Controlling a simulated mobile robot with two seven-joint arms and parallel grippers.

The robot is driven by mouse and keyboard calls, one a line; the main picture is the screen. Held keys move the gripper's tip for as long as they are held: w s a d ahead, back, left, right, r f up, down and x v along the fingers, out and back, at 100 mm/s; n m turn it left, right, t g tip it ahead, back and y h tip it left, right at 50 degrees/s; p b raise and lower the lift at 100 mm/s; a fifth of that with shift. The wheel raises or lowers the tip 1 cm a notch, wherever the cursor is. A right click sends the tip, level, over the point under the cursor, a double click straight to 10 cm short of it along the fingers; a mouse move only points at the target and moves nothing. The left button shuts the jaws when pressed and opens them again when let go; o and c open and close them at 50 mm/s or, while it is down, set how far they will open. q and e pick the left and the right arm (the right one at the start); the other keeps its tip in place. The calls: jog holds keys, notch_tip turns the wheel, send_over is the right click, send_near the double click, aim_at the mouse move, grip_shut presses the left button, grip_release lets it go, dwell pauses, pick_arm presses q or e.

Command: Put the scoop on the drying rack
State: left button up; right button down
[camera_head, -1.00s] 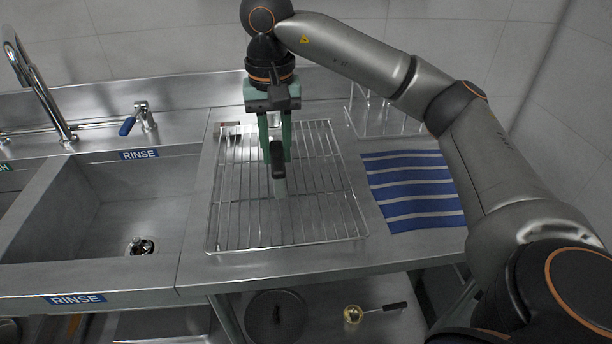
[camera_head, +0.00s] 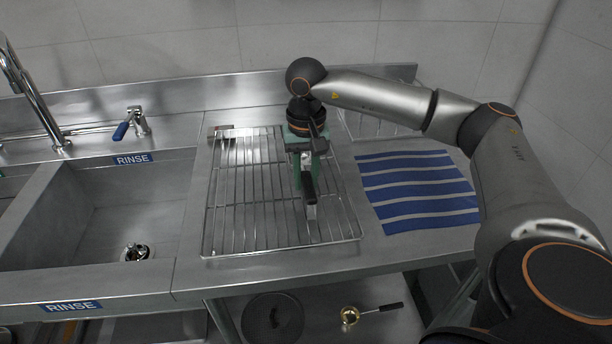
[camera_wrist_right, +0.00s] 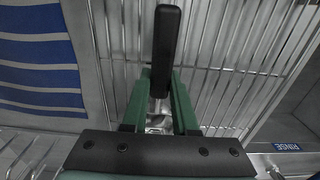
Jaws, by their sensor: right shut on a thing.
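The scoop, with a black handle (camera_head: 308,186) and a bright metal part, is held by my right gripper (camera_head: 305,176). The gripper's green fingers are shut on it low over the right half of the wire drying rack (camera_head: 236,215). In the right wrist view the scoop's black handle (camera_wrist_right: 166,50) extends beyond the fingers (camera_wrist_right: 158,112), with metal between them. Rack wires (camera_wrist_right: 240,50) lie behind it. I cannot tell whether the scoop touches the rack, and much of its metal part is hidden. My left gripper is not in view.
A blue-and-white striped cloth (camera_head: 418,190) lies right of the rack. A sink (camera_head: 110,215) with a faucet (camera_head: 35,95) is on the left. A second wire rack (camera_head: 372,125) stands behind the cloth. A dark round lid (camera_head: 272,318) and a ladle (camera_head: 350,318) are on the shelf below.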

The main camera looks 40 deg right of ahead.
aim_at(306, 175)
jog(key=c, duration=1.1)
grip_release()
jog(key=shift+f, duration=0.15)
jog(key=shift+c, duration=0.2)
jog(key=o, duration=0.5)
jog(key=shift+c, duration=0.2)
notch_tip(306, 175, up, 12)
jog(key=shift+r, duration=0.2)
